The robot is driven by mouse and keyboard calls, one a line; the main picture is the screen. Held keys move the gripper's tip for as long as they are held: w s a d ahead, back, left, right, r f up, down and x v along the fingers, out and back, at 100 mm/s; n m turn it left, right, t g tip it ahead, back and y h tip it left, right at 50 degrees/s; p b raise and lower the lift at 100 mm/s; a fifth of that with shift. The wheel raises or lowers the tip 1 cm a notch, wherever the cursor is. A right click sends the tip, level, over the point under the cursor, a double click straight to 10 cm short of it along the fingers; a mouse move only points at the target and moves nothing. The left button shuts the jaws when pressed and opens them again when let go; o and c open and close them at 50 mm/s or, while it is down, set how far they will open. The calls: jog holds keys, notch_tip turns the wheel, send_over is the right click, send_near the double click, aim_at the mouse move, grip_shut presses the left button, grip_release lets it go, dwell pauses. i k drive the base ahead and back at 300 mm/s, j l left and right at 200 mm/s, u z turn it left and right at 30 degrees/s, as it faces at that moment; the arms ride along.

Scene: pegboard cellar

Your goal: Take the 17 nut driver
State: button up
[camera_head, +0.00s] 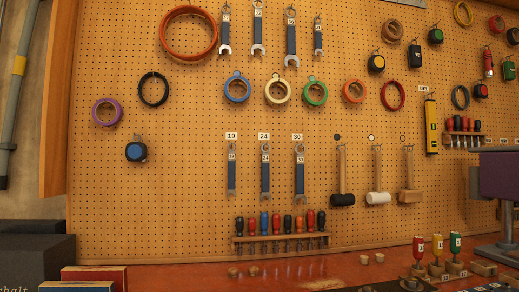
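My gripper is not in view.
A rack of screwdrivers (281,239) hangs low on the pegboard (200,200). Wrenches, mallets and tape rings hang above. A purple and grey machine (498,176) stands right of the drivers. Small blocks (484,268) lie near them.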

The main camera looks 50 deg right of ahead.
aim_at(455, 242)
jog(key=z, duration=1.95)
jog(key=j+z, duration=0.15)
jog(key=j, duration=0.2)
